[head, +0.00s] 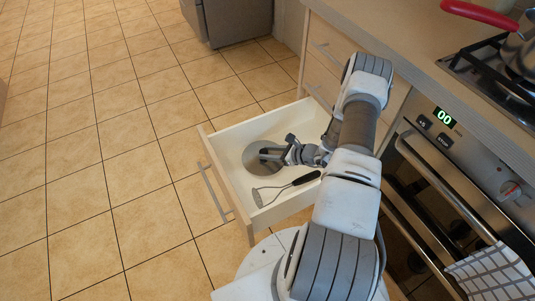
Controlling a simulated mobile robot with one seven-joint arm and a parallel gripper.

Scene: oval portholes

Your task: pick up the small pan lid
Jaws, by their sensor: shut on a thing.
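The small pan lid (254,157) is a round, grey metal disc in the open drawer (205,148), near its left side. My gripper (275,154) is over the lid's right part and is shut on it. The fingers cover the lid's middle, so the exact grip cannot be made out. I cannot tell whether the lid rests on the drawer floor or is raised off it.
A masher (285,187) with a black handle lies in the drawer near the lid. An oven (455,170) with a checked towel (492,272) stands at the right, below a hob with a red-handled pan (480,11). Tiled floor (100,150) at the left is clear.

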